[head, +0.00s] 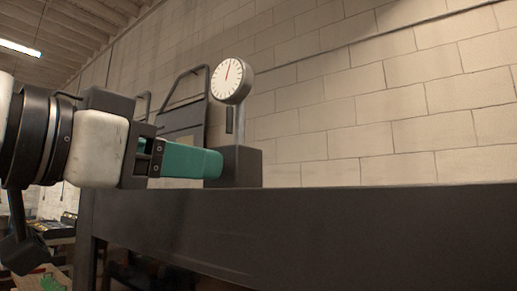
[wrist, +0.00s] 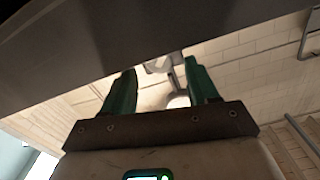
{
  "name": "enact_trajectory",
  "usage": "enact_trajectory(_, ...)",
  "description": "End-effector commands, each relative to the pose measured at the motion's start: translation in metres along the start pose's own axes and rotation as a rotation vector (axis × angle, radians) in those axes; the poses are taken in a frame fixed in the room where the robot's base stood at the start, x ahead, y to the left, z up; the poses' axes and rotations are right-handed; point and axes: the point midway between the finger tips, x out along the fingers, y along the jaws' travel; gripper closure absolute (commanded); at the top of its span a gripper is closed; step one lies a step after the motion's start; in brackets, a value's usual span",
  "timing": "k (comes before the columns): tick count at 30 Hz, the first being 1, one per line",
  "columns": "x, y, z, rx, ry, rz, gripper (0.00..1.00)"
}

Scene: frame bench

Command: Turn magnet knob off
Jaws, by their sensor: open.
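A round white dial gauge (head: 231,80) with a red needle stands on a grey post (head: 240,123) above a dark block-shaped magnet base (head: 244,167). The base rests on the top of a dark bench frame (head: 340,222). My gripper (head: 214,163) reaches in from the left, and its green fingers overlap the left side of the base in the head view. In the wrist view my gripper (wrist: 160,68) is open, its two green fingers apart with pale and grey parts seen between them. I cannot make out the magnet knob; my fingers may hide it.
A pale block wall (head: 400,110) stands behind the bench. A dark panel with a bent tube frame (head: 183,118) stands behind my gripper. A dark beam crosses the top of the wrist view. The bench top right of the base is clear.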

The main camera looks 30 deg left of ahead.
Motion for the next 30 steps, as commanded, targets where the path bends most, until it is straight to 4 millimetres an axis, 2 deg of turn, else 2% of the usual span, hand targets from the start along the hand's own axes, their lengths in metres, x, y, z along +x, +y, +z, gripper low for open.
enact_trajectory(3, 0.016, 0.0, -0.001, -0.002, -0.001, 0.002, 0.41)
enact_trajectory(6, 0.023, 0.0, 0.0, -0.002, -0.001, 0.0, 0.41)
enact_trajectory(17, 0.027, 0.0, 0.001, -0.001, 0.0, -0.001, 0.41)
enact_trajectory(30, 0.026, 0.0, 0.001, -0.001, 0.0, 0.0, 0.83)
